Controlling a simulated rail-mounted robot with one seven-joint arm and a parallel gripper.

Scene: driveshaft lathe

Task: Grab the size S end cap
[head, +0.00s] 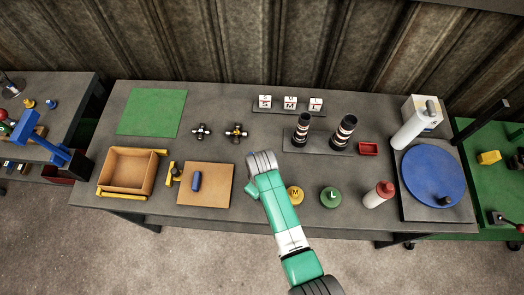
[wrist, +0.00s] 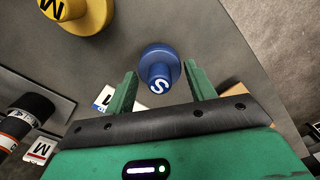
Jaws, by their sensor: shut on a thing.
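The size S end cap (wrist: 158,65) is blue, with a wide flange and a narrower knob marked with a white S. In the wrist view it sits between the two green fingers of my gripper (wrist: 160,80), which is shut on it. I cannot tell whether the cap is touching the table. The yellow M cap (head: 295,195) and the green L cap (head: 330,197) stand to the right of my gripper.
An orange board (head: 220,185) with a blue cylinder (head: 196,181) and an open box (head: 128,172) lie to the left. Behind stand two dark shafts (head: 343,133) and S, M, L signs (head: 290,103). A red-capped bottle (head: 378,194) and blue disc (head: 435,176) are at right.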

